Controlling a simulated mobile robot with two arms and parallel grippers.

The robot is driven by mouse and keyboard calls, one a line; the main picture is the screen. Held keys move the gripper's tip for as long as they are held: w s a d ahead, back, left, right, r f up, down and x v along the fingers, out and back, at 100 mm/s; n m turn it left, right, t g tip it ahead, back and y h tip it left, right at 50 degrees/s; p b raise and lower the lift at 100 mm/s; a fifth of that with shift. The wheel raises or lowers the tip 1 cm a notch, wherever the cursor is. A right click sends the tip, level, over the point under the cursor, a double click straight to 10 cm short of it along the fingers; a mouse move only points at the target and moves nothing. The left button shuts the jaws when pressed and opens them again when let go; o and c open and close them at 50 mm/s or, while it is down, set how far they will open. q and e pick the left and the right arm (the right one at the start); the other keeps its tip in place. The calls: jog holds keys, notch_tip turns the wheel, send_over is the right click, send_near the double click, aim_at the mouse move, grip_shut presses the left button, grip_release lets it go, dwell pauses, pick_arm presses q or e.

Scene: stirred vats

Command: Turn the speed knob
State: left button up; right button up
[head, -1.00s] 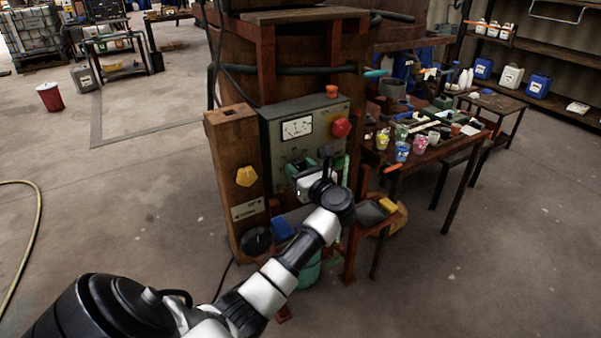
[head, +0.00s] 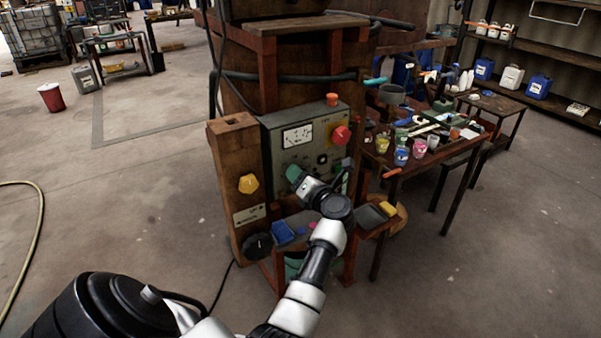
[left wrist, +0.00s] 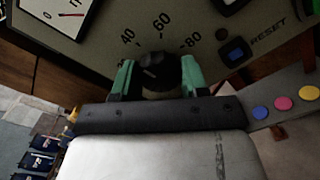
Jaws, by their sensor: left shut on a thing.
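The speed knob (left wrist: 157,72) is a black round knob on the grey-green control panel (left wrist: 95,50), with a scale marked 40, 60 and 80 around it in the left wrist view. My left gripper (left wrist: 158,78) has its green fingers on both sides of the knob and is shut on it. In the head view my left gripper (head: 293,174) reaches the lower part of the panel (head: 277,121) and hides the knob there. My right gripper is in neither current view.
A yellow knob (head: 248,184) sits on the wooden post at left. A cluttered table (head: 440,158) stands at right.

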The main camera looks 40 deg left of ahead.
pick_arm(q)
jog(key=shift+m, duration=0.3)
dwell(0.4)
jog(key=o, duration=0.9)
jog(key=shift+o, duration=0.2)
jog(key=shift+d, duration=0.15)
